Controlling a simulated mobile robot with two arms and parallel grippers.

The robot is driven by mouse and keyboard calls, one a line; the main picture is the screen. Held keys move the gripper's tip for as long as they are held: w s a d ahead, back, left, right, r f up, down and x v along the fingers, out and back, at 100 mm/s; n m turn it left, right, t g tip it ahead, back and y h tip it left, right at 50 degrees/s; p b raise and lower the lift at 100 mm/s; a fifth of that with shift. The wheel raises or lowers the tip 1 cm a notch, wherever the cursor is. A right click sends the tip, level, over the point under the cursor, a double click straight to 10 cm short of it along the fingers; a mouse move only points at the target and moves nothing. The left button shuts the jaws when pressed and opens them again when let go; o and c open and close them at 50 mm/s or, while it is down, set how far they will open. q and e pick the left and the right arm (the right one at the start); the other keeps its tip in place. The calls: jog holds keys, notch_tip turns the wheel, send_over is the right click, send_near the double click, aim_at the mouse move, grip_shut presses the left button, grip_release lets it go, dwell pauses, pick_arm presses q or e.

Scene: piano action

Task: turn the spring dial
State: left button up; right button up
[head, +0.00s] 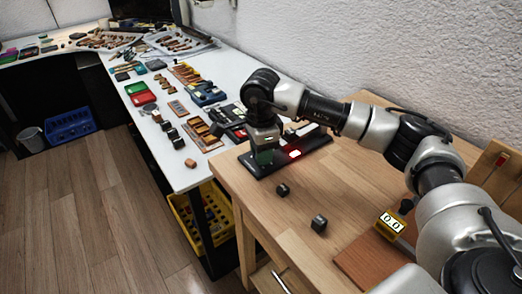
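A small yellow device (391,222) with a white readout showing "0.0" stands on the wooden bench at the right. A black knob (406,206) is beside its top; I cannot tell whether this is the spring dial. My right arm comes in from the right and reaches across the bench. My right gripper (263,152) points down over a flat black plate (318,143) with a glowing red light (294,154). Its fingers are dark and small, so I cannot tell whether they are open or hold anything. My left gripper is not in view.
Two small dark cubes (319,224) (282,189) lie on the wooden bench (262,211). A reddish-brown board (362,262) lies near its front right. A white table (188,178) with many small parts adjoins at the left. The bench's middle is mostly clear.

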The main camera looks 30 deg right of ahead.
jog(key=c, duration=0.4)
jog(key=shift+m, duration=1.3)
jog(key=o, duration=0.9)
jog(key=shift+o, duration=0.2)
notch_tip(320, 180, up, 11)
jog(key=shift+f, duration=0.1)
